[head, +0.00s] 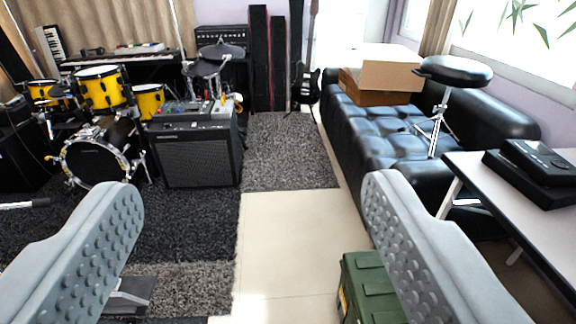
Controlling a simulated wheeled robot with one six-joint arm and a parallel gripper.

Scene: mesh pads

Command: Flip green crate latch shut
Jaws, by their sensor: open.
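A dark green crate (368,289) stands on the floor at the bottom of the head view, right of the middle. Its right part is hidden behind the right finger of my gripper (252,210), and its lower part is cut off by the frame edge. Its latch cannot be made out clearly. My gripper is open and empty, with its two grey studded fingers wide apart. The crate lies below and beyond the right finger; I cannot tell any contact.
A grey-topped table (490,180) with black boxes stands at the right. A black sofa (372,135) holds cardboard boxes and a stool. An amplifier (200,155) and yellow drums stand at the left on dark rugs. Pale floor (290,240) between the fingers is clear.

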